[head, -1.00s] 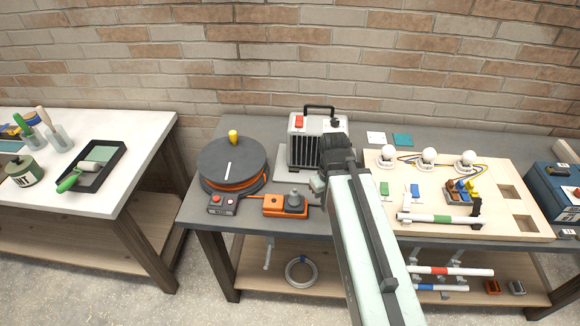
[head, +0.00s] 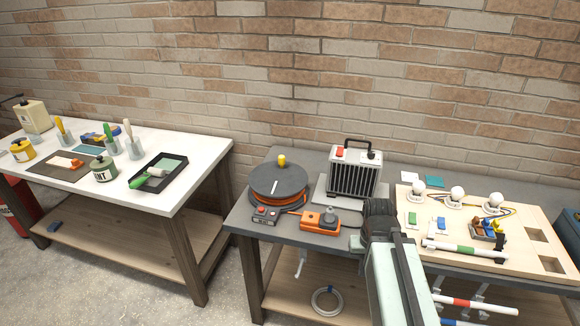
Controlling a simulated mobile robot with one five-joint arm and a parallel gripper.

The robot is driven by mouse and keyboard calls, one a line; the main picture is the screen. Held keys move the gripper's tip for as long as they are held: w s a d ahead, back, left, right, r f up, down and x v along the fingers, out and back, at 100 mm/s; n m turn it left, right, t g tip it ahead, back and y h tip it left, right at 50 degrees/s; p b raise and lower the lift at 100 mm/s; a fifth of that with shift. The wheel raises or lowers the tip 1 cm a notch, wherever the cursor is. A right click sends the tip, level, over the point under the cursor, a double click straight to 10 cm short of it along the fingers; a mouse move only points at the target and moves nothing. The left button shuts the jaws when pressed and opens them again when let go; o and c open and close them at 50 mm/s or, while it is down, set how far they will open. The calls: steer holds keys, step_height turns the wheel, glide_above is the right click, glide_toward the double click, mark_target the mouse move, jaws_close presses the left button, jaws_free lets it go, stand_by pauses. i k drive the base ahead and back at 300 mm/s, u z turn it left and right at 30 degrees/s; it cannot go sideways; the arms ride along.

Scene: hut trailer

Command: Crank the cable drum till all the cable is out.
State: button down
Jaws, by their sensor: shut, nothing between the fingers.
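The cable drum (head: 278,182) stands at the left end of the grey bench. It has a dark disc on top with a white stripe. A yellow crank knob (head: 282,160) stands up near the disc's far edge. Orange cable (head: 290,206) shows wound under the disc. My gripper (head: 356,243) is shut and empty, over the bench's front part, right of the drum and apart from it. The arm hides much of its fingers.
A heater (head: 355,172) stands behind right. A wooden board with lamps (head: 415,192) lies right. A white table (head: 190,150) is left, across a floor gap.

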mark_target(282, 184)
steer(key=u, duration=0.3)
steer(key=i, duration=0.75)
steer(key=u, duration=0.8)
steer(key=i, duration=0.7)
steer(key=u, duration=0.4)
steer(key=k, duration=0.9)
steer(key=u, duration=0.15)
steer(key=i, duration=0.9)
steer(key=z, duration=0.05)
